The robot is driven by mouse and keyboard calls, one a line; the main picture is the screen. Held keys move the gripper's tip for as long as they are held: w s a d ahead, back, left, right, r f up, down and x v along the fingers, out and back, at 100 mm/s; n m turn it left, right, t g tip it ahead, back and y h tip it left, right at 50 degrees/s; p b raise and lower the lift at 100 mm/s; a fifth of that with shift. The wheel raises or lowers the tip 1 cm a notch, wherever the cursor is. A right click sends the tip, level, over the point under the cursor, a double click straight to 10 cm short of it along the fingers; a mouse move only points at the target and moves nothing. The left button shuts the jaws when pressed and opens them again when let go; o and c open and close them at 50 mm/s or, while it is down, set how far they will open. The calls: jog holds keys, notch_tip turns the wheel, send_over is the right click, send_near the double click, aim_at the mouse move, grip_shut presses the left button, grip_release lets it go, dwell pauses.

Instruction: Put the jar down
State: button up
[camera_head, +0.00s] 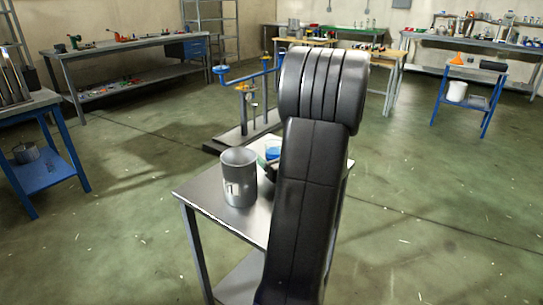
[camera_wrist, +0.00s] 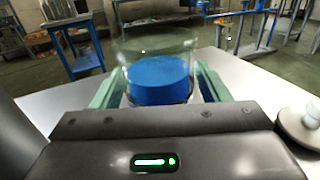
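The jar (camera_wrist: 158,80) is clear glass with blue contents. In the wrist view it stands upright between the two green fingers of my gripper (camera_wrist: 158,98), which appear closed against its sides. In the head view the jar (camera_head: 273,151) shows only partly beside my arm, which hides most of my gripper. The jar is over the far part of the small metal table (camera_head: 213,196). Its base is hidden, so I cannot tell whether it touches the table top.
A grey metal pot (camera_head: 239,180) stands on the table's left part, close to the jar. A pale rounded object (camera_wrist: 303,122) sits on the table at right in the wrist view. A stand with blue parts (camera_head: 243,100) is behind the table. Workbenches line the walls.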

jog(key=shift+r, duration=0.2)
jog(key=p+v, duration=0.1)
jog(key=v, duration=1.1)
jog(key=shift+f, duration=0.1)
